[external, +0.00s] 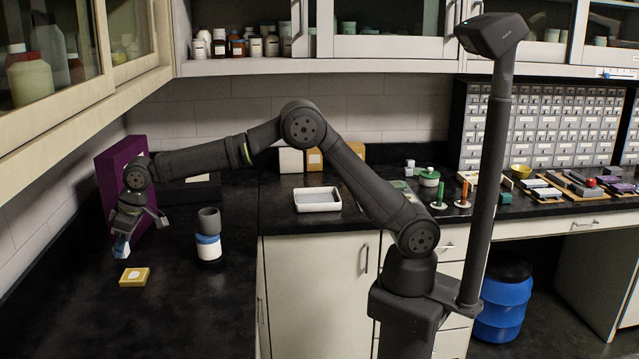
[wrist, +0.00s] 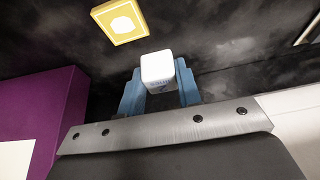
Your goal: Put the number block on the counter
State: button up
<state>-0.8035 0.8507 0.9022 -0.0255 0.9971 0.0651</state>
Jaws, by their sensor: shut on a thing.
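In the external view the block (external: 121,247) shows small and pale blue-white at the tips of my gripper (external: 122,238), at the left over the black counter (external: 170,310). I cannot tell whether the block touches the counter.
A yellow square piece with a white shape (external: 134,276) lies on the counter just in front of my gripper. A purple box (external: 112,180) stands behind it. A blue-and-white jar (external: 208,247) with a grey cup (external: 209,220) is to the right. The counter's front left is clear.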

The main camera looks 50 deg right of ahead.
jog(key=s+a, duration=0.3)
jog(key=a, duration=0.1)
send_over(96, 327)
jog(key=d, duration=0.1)
jog(key=f, duration=0.4)
jog(key=s+f, duration=0.1)
jog(key=f, duration=0.2)
jog(key=shift+d, duration=0.1)
jog(key=shift+f, duration=2)
jog(key=shift+f, duration=0.15)
jog(key=o, duration=0.9)
jog(key=shift+o, duration=0.2)
jog(key=v, duration=1.2)
